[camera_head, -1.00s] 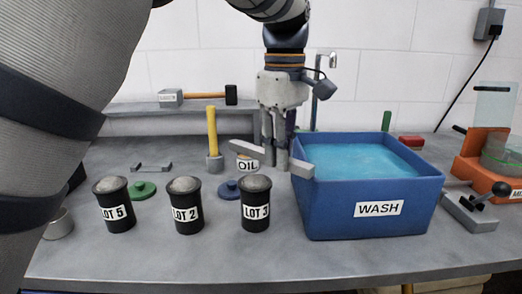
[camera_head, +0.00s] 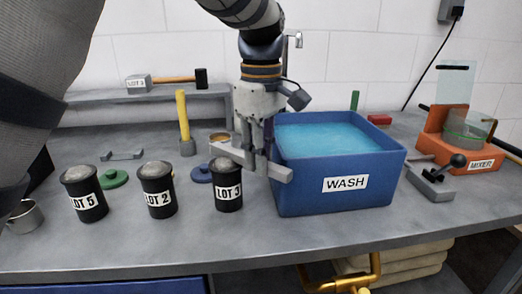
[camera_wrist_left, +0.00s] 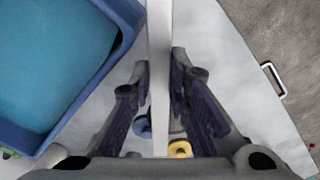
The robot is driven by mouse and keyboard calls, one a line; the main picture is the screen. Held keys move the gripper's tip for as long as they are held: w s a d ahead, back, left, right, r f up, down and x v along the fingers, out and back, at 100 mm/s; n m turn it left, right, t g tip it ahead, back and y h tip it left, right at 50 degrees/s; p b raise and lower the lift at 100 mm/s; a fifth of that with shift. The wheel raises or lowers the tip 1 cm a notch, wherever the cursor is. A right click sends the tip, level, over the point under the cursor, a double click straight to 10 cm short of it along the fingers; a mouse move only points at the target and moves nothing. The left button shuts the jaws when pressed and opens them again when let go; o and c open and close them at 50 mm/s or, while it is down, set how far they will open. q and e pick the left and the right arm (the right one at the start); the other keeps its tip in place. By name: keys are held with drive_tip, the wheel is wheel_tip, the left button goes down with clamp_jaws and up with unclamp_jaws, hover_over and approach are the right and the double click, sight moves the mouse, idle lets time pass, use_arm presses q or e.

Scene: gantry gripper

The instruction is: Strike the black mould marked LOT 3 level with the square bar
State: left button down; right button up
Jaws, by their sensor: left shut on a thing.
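My left gripper (camera_head: 255,163) points down and is shut on the grey square bar (camera_head: 279,172). In the left wrist view the bar (camera_wrist_left: 160,80) runs between both fingers, and the mould cannot be made out. My right gripper is not in view.
The blue WASH tub (camera_head: 343,202) stands close on the gripper's right. A yellow-handled tool (camera_head: 183,117), a blue lid (camera_head: 201,174) and a green lid (camera_head: 114,179) are behind. The front bench strip is clear.

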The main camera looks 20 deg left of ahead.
use_arm(q)
drive_tip(key=shift+f, duration=0.25)
idle(0.8)
drive_tip(key=shift+s+a, duration=0.2)
drive_tip(key=shift+s, duration=0.6)
drive_tip(key=shift+s+a, duration=0.2)
drive_tip(key=shift+s, duration=0.6)
drive_tip(key=shift+w, duration=0.1)
drive_tip(key=shift+w+d, duration=0.2)
drive_tip(key=shift+w, duration=0.55)
drive_tip(key=shift+w+d, duration=0.2)
drive_tip(key=shift+w, duration=0.55)
drive_tip(key=shift+s, duration=0.1)
drive_tip(key=s, duration=0.3)
drive_tip(key=shift+a, duration=0.4)
